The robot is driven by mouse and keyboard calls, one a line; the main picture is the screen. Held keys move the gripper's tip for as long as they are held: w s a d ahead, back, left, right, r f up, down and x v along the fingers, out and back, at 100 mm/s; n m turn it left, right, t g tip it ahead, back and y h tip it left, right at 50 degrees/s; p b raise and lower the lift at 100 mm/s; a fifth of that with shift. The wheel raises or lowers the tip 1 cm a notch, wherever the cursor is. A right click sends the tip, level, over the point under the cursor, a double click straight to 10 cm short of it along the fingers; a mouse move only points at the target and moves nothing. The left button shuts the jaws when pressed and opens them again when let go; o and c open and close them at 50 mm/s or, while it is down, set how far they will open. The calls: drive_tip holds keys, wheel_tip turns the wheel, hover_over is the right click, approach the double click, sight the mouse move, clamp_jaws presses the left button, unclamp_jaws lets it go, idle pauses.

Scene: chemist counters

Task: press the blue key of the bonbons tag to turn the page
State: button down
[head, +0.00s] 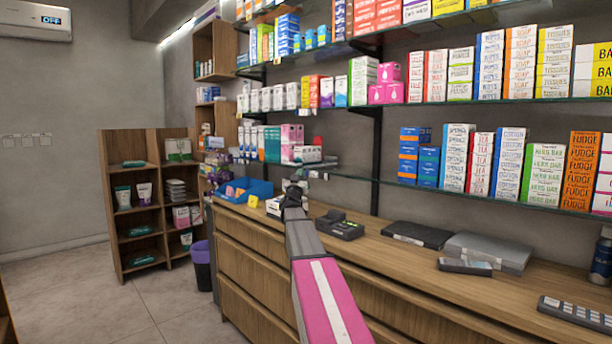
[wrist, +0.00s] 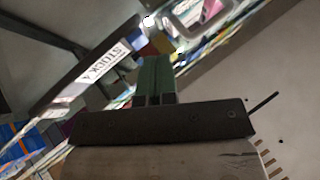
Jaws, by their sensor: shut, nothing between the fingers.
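My gripper (wrist: 153,62) shows in the wrist view as two dark green fingers pressed together, with nothing between them. The blue key cannot be made out in either view, and I cannot tell whether the fingertips touch anything. In the head view my arm reaches forward over the counter, and my gripper (head: 318,167) is small beside the lower glass shelf, its fingertips unclear.
The lower glass shelf (head: 400,184) carries several boxes, including fudge (head: 581,172) and herb bar. The wooden counter (head: 375,262) below holds a dark card terminal (head: 340,225), flat grey devices (head: 488,252) and a blue bin (head: 246,190).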

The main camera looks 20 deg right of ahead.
drive_tip(key=shift+s+a, duration=0.1)
drive_tip(key=shift+a, duration=0.1)
drive_tip(key=shift+s+a, duration=0.3)
drive_tip(key=shift+a, duration=0.45)
drive_tip(key=shift+s+a, duration=0.3)
drive_tip(key=shift+a, duration=0.5)
drive_tip(key=shift+s+a, duration=0.3)
drive_tip(key=shift+a, duration=0.45)
